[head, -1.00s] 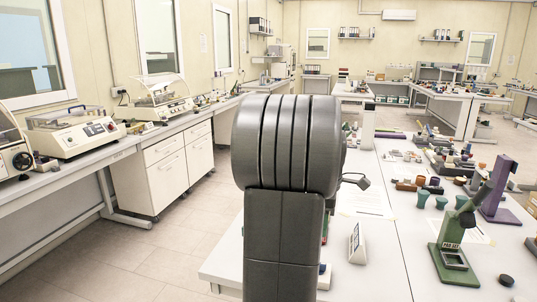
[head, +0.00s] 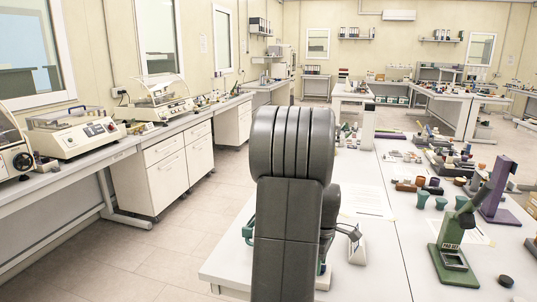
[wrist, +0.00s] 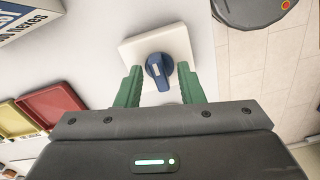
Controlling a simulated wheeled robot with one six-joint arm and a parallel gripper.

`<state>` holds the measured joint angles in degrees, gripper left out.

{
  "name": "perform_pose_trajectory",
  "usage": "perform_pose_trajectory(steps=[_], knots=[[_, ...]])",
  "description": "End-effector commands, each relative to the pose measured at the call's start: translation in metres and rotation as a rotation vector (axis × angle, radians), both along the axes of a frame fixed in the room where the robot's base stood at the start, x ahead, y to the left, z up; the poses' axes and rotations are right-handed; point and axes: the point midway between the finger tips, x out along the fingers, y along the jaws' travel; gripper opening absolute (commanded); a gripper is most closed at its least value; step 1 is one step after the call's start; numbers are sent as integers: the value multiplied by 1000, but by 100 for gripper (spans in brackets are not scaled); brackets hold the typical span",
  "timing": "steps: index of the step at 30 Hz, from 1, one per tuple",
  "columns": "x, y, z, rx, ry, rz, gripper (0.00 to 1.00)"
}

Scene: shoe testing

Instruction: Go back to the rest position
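My gripper (wrist: 160,75) is open in the wrist view, with its two green fingers apart. A blue knob (wrist: 159,70) on a white square plate (wrist: 185,42) shows between the fingers. There is a gap on both sides of the knob, and I cannot tell how far the fingertips are above it. In the head view my grey arm stands in the foreground over the near table and hides most of the gripper and the knob.
Red (wrist: 52,103) and yellow (wrist: 15,118) trays lie left in the wrist view. A left-hand bench (head: 75,175) holds machines; the floor between is clear.

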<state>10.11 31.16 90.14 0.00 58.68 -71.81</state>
Motion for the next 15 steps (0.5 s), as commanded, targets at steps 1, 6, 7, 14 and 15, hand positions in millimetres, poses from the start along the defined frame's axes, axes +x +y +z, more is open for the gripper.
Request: perform_pose_trajectory(steps=[1,6,7,14,15], knots=[[0,0,0,0,0,-37,35],[0,0,0,0,0,-177,35],[0,0,0,0,0,-201,35],[0,0,0,0,0,-389,35],[0,0,0,0,0,-422,35]])
